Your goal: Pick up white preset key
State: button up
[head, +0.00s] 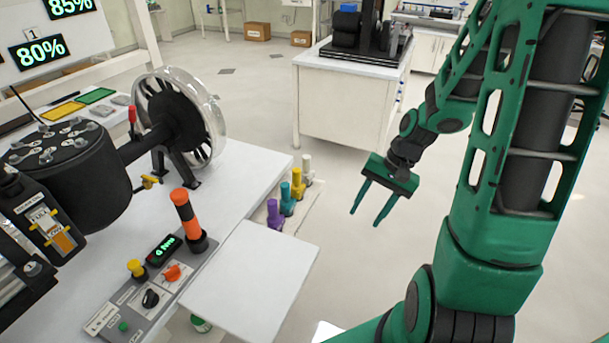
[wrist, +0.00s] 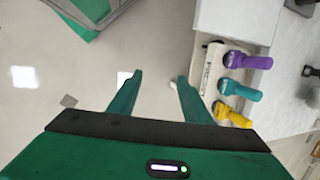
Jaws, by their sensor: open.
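The white preset key (head: 307,168) stands upright at the far end of a row of coloured keys on a low pale holder (head: 304,207) beside the workbench. In the wrist view the holder (wrist: 208,75) shows, but I cannot make out the white key; my gripper's body seems to cover that end. My gripper (head: 365,218) is open and empty, with its fingers pointing down over the floor to the right of the key row and apart from it. In the wrist view the open fingers (wrist: 160,76) have only floor between them.
Yellow (head: 297,185), teal (head: 287,200) and purple (head: 273,213) keys stand in line with the white one. The workbench (head: 245,170) with a wheel assembly (head: 178,120) and a control panel (head: 150,290) is left. A white cabinet (head: 345,102) stands behind. Floor around my gripper is clear.

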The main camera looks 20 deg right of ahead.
jog(key=w+a+f+m+t+y, duration=0.2)
jog(key=w+a+f+m+y, duration=0.15)
jog(key=w+f, duration=0.25)
jog(key=m+t+y, duration=0.1)
jog(key=m+t, duration=1.2)
jog(key=m, duration=0.5)
send_near(306, 164)
jog(key=w+f, duration=0.1)
jog(key=shift+n+y, duration=0.25)
jog(key=x, duration=0.4)
jog(key=shift+w+f, duration=0.1)
jog(key=shift+w, duration=0.35)
jog(key=shift+d+x, duration=0.1)
jog(key=shift+x, duration=1.25)
jog(key=shift+d+x, duration=0.15)
jog(key=shift+x, duration=1.25)
jog(key=shift+w+f, duration=0.1)
grip_shut()
